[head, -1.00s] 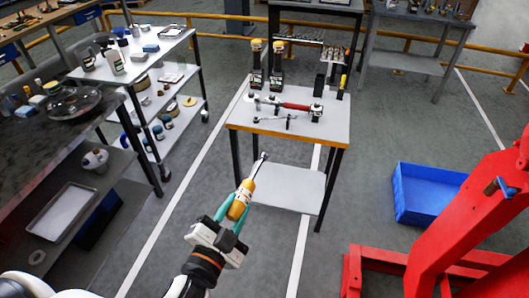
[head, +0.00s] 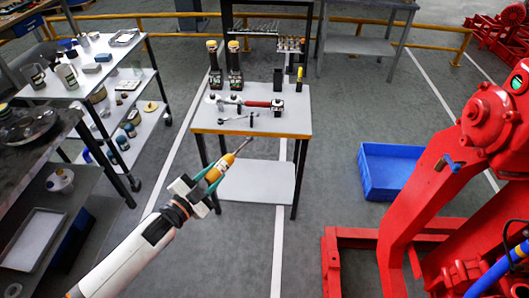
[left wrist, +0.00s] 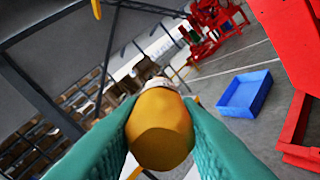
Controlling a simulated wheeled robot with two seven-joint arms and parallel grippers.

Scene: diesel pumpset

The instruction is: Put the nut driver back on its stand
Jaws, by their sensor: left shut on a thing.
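The nut driver (head: 220,168) has a yellow handle and a thin dark shank that points up and to the right, toward the table. My left gripper (head: 212,177) is shut on its handle, holding it in the air in front of the small table (head: 255,124). In the left wrist view the yellow handle end (left wrist: 160,130) sits between the green fingers and hides most of the shank. On the table stands a small black upright block (head: 278,80), which may be the stand; I cannot tell for certain. My right gripper is not in view.
Two yellow-topped tools (head: 234,65) stand upright at the table's back left. A red-handled wrench (head: 262,104) and a smaller ratchet (head: 238,118) lie across its middle. A yellow-topped tool (head: 299,76) stands at right. A blue bin (head: 385,170) and red machine (head: 410,200) are right.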

